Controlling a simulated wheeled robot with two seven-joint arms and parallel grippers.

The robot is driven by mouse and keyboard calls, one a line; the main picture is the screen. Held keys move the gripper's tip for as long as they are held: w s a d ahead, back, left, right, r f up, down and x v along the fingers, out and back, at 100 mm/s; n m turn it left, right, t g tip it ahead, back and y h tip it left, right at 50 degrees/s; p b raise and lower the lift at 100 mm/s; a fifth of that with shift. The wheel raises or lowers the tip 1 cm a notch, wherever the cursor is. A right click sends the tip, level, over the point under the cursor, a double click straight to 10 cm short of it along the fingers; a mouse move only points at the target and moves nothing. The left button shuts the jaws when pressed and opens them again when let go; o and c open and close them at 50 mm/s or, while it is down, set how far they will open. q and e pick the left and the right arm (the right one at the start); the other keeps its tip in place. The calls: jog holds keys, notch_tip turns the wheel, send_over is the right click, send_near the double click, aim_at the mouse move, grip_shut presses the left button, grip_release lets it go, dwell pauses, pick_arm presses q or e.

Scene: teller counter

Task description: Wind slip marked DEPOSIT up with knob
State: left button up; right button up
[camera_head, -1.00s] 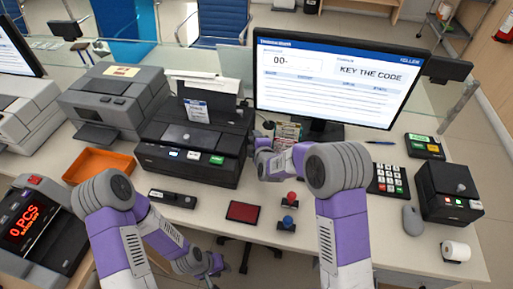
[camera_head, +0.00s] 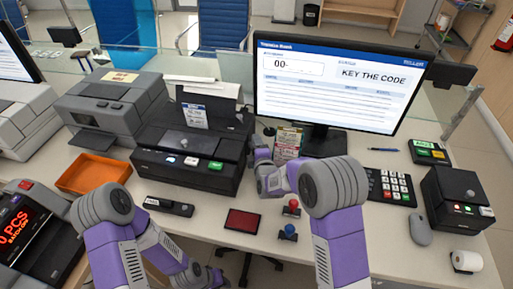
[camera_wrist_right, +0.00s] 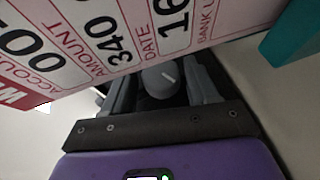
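The black slip printer (camera_head: 190,158) stands mid-counter with a blue-headed slip (camera_head: 194,116) upright in it; its heading is too small to read. My right gripper (camera_head: 264,158) is low at the printer's right side, largely hidden by its own arm in the head view. In the right wrist view a grey round knob (camera_wrist_right: 161,79) with a white mark sits between the two fingers (camera_wrist_right: 163,95), which look open around it; contact is unclear. A red-edged slip (camera_wrist_right: 100,42) showing ACCOUNT, AMOUNT and DATE hangs close to that camera. My left gripper (camera_head: 214,276) is low at the bottom edge, its fingers unclear.
Several slips (camera_head: 287,146) stand right of my right gripper, before the monitor (camera_head: 340,85), which reads KEY THE CODE. An orange tray (camera_head: 94,173), a red pad (camera_head: 242,221), a red stamp (camera_head: 291,208) and a blue stamp (camera_head: 288,231) lie around. A keypad (camera_head: 390,187) is at right.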

jog(key=shift+o, duration=0.8)
jog(key=a+p+v, duration=0.1)
jog(key=v, duration=0.6)
jog(key=shift+s+d, duration=0.3)
jog(key=shift+d, duration=0.25)
